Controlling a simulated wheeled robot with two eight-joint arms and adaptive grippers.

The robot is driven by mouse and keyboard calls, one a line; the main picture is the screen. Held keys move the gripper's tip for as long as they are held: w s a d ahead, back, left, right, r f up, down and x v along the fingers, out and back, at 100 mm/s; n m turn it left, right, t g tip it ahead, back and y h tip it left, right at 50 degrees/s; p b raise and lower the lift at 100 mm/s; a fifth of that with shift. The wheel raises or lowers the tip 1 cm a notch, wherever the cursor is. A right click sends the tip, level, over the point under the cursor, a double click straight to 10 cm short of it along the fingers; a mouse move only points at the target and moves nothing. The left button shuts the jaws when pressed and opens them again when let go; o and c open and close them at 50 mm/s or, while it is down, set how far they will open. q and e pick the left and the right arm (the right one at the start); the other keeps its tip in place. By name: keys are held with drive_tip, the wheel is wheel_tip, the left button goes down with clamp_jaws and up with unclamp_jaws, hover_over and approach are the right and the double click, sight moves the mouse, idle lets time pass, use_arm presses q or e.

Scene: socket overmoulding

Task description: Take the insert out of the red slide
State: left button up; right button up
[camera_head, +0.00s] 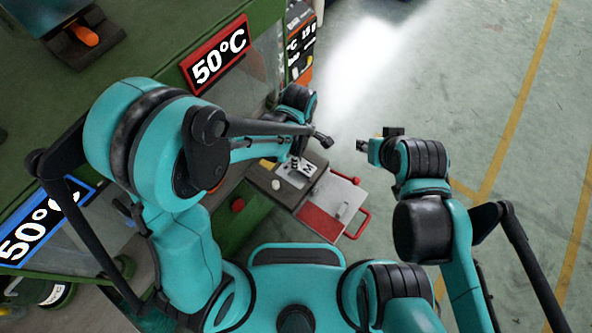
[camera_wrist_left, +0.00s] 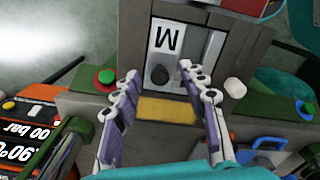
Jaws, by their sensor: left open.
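The red slide (camera_head: 323,222), with a red front, a pale top and a red handle, sticks out from the machine in the head view. A grey block beside it carries a white plate marked M (camera_head: 306,170). I cannot tell which part is the insert. My left gripper (camera_wrist_left: 159,70) is open, its fingertips on either side of the knob, with nothing visibly held. My right gripper (camera_head: 367,147) is in the air right of the slide; its jaw state is unclear.
The green machine bears a red-framed 50°C display (camera_head: 216,56) and a blue-framed one (camera_head: 42,222). A yellow strip (camera_wrist_left: 168,109) lies below the knob. Open floor lies right.

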use_arm(q)
clamp_jaws()
drive_tip(key=shift+r, duration=0.1)
